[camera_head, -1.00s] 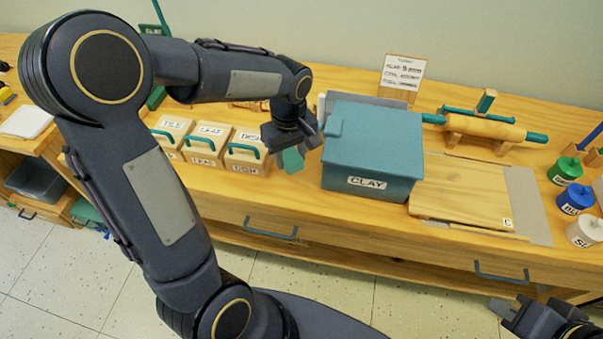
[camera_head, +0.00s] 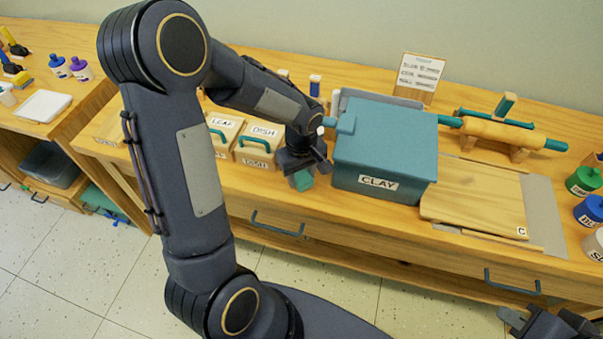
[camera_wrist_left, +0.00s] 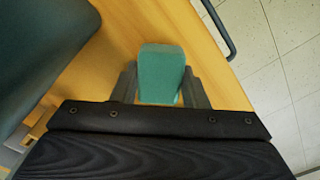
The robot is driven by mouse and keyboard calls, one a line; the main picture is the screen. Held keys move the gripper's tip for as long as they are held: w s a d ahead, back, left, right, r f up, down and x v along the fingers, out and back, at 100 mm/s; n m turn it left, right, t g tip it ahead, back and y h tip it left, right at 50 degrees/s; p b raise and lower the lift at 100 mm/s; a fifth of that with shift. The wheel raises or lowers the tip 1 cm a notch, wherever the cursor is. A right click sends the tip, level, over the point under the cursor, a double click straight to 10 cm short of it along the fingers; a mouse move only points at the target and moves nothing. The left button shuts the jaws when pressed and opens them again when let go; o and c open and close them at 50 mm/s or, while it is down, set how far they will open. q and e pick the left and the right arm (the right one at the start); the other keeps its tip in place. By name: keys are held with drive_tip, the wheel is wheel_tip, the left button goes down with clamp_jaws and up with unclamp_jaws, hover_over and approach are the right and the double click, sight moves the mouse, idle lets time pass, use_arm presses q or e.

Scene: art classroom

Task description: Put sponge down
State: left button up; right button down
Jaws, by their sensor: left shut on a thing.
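The sponge is a small teal-green block (camera_head: 301,180). My left gripper (camera_head: 303,172) is shut on it, just left of the teal clay box (camera_head: 384,150) and over the front part of the wooden bench top. In the left wrist view the sponge (camera_wrist_left: 161,72) sits between the two fingers of the left gripper (camera_wrist_left: 160,90), with the wooden top close behind it. Whether the sponge touches the wood I cannot tell. My right gripper (camera_head: 515,318) shows only partly at the bottom right, low in front of the bench; its jaws are unclear.
Wooden boxes labelled LEAF (camera_head: 225,128) and DISH (camera_head: 257,145) stand left of the gripper. A wooden board (camera_head: 475,200) and a rolling pin (camera_head: 505,134) lie right of the clay box. A drawer handle (camera_head: 277,225) sticks out from the bench front.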

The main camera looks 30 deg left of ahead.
use_arm(q)
drive_tip(key=shift+f, duration=0.1)
drive_tip(key=shift+f, duration=0.15)
drive_tip(key=o, duration=1)
drive_tip(key=shift+o, duration=0.2)
